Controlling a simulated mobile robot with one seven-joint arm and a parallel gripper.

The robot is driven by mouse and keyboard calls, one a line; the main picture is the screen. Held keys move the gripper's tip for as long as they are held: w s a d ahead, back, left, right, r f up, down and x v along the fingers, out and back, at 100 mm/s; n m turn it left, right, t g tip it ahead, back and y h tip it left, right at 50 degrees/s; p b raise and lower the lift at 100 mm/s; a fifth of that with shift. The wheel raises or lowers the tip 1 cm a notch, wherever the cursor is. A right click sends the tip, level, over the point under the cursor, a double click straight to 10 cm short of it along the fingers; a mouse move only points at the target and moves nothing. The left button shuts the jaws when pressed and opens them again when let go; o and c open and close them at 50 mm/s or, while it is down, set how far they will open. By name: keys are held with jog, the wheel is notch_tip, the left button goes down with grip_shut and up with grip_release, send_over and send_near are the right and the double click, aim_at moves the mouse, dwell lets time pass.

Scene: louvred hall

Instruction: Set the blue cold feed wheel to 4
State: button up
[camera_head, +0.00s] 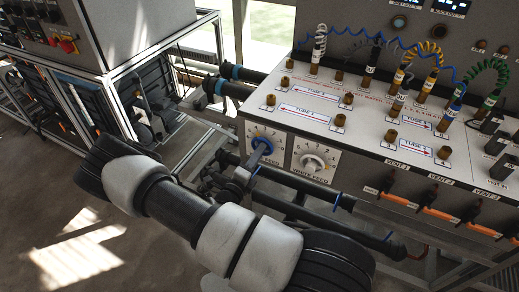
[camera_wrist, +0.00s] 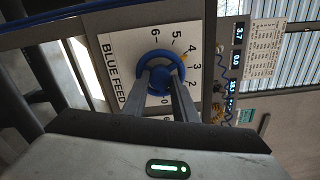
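The blue feed wheel (camera_wrist: 143,58) is a blue ring with a hub on a white dial plate (camera_wrist: 116,46) marked "BLUE FEED" with numbers from 0 to 6. A small orange mark (camera_wrist: 183,57) at the ring's upper right lies close to the 4, on the side toward the 3. My gripper (camera_wrist: 160,78) reaches the wheel, with one finger on each side of its hub and seemingly closed on it. In the head view the wheel (camera_head: 262,142) shows on the panel's front left, with my gripper (camera_head: 250,160) against it from below.
A white feed dial (camera_head: 313,160) sits just right of the blue one. Orange vent handles (camera_head: 398,199) line the front further right. Black pipes (camera_head: 300,186) run below the dials. Coiled cables (camera_head: 432,55) and brass sockets stand on the panel top.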

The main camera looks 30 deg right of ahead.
jog(key=shift+o, duration=0.4)
jog(key=shift+a+r+p, duration=0.1)
jog(key=shift+a+p, duration=0.2)
jog(key=shift+p, duration=0.05)
jog(key=shift+v, duration=2.3)
jog(key=shift+s+a, duration=0.1)
